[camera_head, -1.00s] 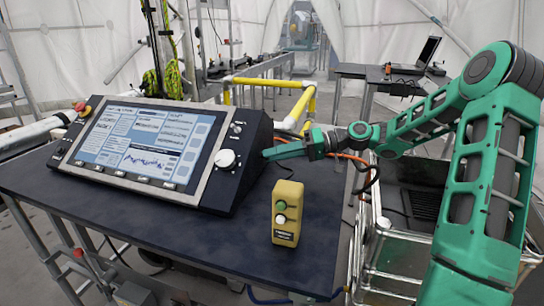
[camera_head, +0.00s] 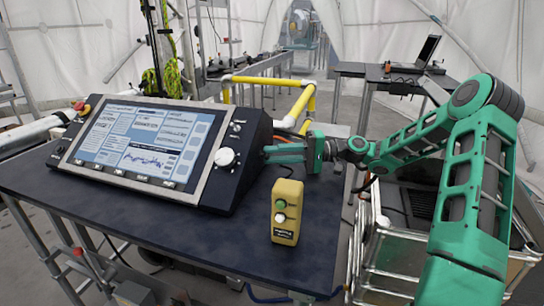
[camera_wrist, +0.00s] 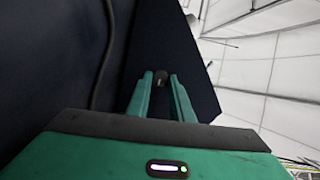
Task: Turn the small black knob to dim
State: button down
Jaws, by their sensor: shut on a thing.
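The small black knob (camera_wrist: 160,77) shows in the wrist view, on the dark side face of the console. My gripper (camera_wrist: 158,80) has its two green fingers closed on it, one on each side. In the head view, my gripper (camera_head: 267,153) reaches from the right to the right side of the console (camera_head: 243,160). The small black knob is hidden in the head view, so its turned angle cannot be read there. The console's screen (camera_head: 140,142) is lit and shows panels and a graph.
A white dial (camera_head: 225,157) sits on the console front. A yellow button box (camera_head: 287,211) stands on the dark table (camera_head: 200,235), in front of my gripper. Yellow rails (camera_head: 270,82) run behind it. In the wrist view, a dark cable (camera_wrist: 105,50) runs along the left.

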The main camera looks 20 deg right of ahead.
jog(key=shift+w+d+f, duration=0.15)
jog(key=shift+d+f, duration=0.05)
jog(key=shift+d, duration=0.05)
jog(key=c, duration=1.6)
grip_release()
jog(key=shift+a, duration=0.1)
jog(key=v, duration=1)
jog(key=shift+d, duration=0.4)
